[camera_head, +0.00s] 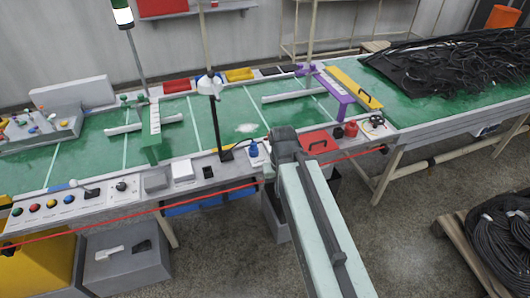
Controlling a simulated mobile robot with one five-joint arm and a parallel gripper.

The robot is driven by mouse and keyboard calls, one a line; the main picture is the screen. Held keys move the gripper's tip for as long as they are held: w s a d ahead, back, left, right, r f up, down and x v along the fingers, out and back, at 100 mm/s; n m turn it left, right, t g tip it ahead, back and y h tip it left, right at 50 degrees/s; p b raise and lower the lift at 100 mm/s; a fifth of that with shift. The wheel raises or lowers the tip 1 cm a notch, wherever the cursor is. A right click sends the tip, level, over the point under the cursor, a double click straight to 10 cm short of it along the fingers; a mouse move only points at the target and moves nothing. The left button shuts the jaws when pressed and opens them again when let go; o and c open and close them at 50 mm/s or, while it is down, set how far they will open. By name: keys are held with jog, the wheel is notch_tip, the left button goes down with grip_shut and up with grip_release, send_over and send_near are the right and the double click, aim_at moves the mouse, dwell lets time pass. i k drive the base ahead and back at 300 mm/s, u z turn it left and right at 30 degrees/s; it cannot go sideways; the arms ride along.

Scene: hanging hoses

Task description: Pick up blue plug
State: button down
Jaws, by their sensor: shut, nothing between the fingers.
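A small blue object (254,153), likely the blue plug, stands on the near side of the green workbench, just left of my arm's dark end joint. It is too small to make out in detail. My arm reaches up from the bottom right to this dark joint over the bench's near edge. No gripper fingers can be made out. They are outside the view or hidden behind the joint.
A dark post with a white lamp head (209,86) stands left of the blue object. A red box (318,143) and a red knob (351,129) are right of the joint. A red cord (140,213) runs along the bench front. Black hoses (450,70) lie at the back right.

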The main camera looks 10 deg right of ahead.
aim_at(253, 147)
jog(key=u, duration=3.2)
jog(key=k, duration=1.5)
jog(key=z, duration=1.15)
jog(key=i, duration=1.1)
jog(key=u, duration=0.05)
